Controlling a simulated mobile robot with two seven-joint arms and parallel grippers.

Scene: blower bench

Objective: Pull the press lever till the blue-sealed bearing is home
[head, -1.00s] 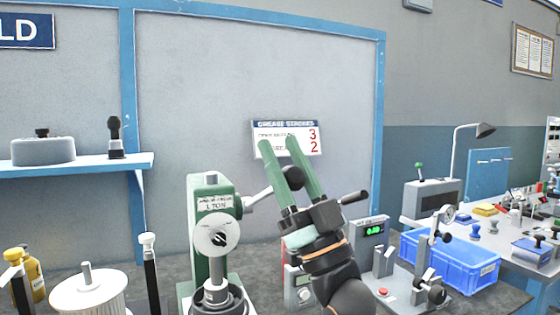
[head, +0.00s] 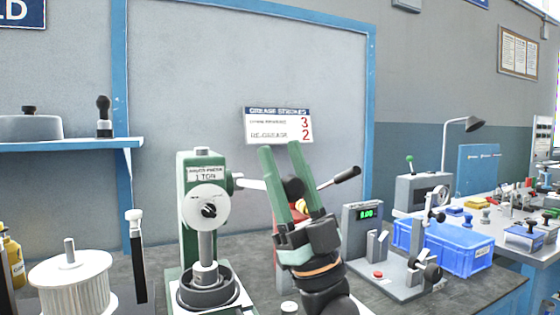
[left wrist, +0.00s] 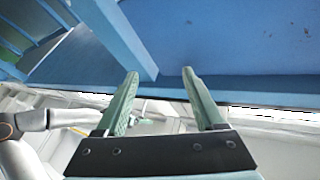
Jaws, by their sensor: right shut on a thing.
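The green arbor press (head: 190,205) stands on the bench in the head view. Its grey ram (head: 207,246) reaches down to a dark round housing (head: 200,297). No blue seal can be made out there, so the bearing is hidden or too small to tell. The press lever (head: 251,184) runs right from the press, nearly level, to a black ball (head: 292,188). My right gripper (head: 280,149) is shut on the lever's ball end, fingers pointing up. My left gripper (left wrist: 160,75) shows only in the left wrist view, open and empty, near a blue surface.
A ribbed white cylinder (head: 72,288) and a black post (head: 137,262) stand left of the press. Right of my right gripper are a gauge unit with a green display (head: 367,214), a black-tipped handle (head: 345,175) and a blue bin (head: 465,247).

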